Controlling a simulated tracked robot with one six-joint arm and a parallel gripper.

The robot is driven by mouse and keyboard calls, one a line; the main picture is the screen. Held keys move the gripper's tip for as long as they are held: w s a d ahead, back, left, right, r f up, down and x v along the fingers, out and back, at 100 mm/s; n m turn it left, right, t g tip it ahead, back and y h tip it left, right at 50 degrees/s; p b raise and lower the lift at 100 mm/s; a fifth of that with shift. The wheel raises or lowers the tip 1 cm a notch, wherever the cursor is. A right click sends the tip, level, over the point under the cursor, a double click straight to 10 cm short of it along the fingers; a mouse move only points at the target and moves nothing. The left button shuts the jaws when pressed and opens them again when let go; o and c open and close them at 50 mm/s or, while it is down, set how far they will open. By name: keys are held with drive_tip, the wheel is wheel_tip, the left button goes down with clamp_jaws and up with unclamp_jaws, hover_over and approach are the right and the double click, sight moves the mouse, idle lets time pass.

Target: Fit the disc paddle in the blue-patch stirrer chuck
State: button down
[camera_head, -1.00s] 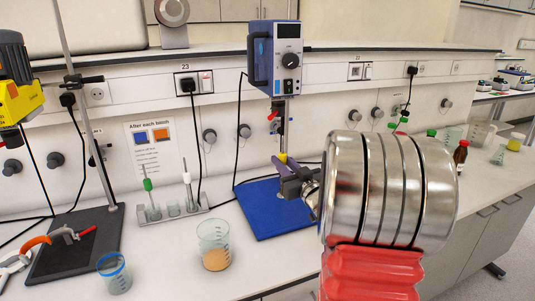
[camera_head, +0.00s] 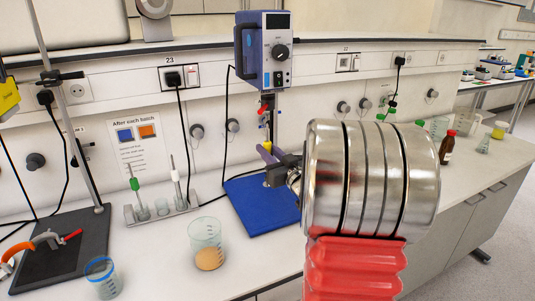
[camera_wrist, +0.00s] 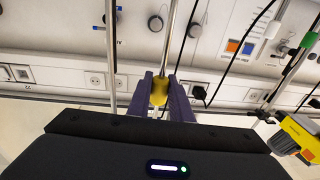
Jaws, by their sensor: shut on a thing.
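The blue stirrer (camera_head: 263,50) with a blue patch on its side stands over a blue base plate (camera_head: 255,215). Its chuck (camera_head: 268,98) is small and unclear beneath the housing. My gripper (camera_head: 267,152) is below that housing, in front of the stand rod. In the wrist view my gripper's purple fingers (camera_wrist: 160,98) are shut on the yellow collar of the paddle (camera_wrist: 160,90), whose thin metal shaft runs to the picture's top. The wrist picture looks upside down. The paddle's disc is not clear, and I cannot tell whether its shaft touches the chuck.
A beaker of orange juice (camera_head: 207,250) stands left of the blue base. A rack (camera_head: 160,212) with green and white collared paddles is behind it. A yellow stirrer (camera_wrist: 302,138) is at the side. A brown bottle (camera_head: 447,148) and glassware stand at right.

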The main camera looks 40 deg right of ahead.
sight(268, 142)
drive_tip(key=shift+r, duration=1.85)
drive_tip(key=shift+s, duration=0.1)
drive_tip(key=shift+r, duration=0.15)
drive_tip(key=shift+r, duration=2.45)
idle(1.0)
drive_tip(key=c, duration=1.9)
unclamp_jaws()
drive_tip(key=shift+c, duration=0.2)
drive_tip(key=o, duration=0.4)
drive_tip(key=shift+f, duration=0.2)
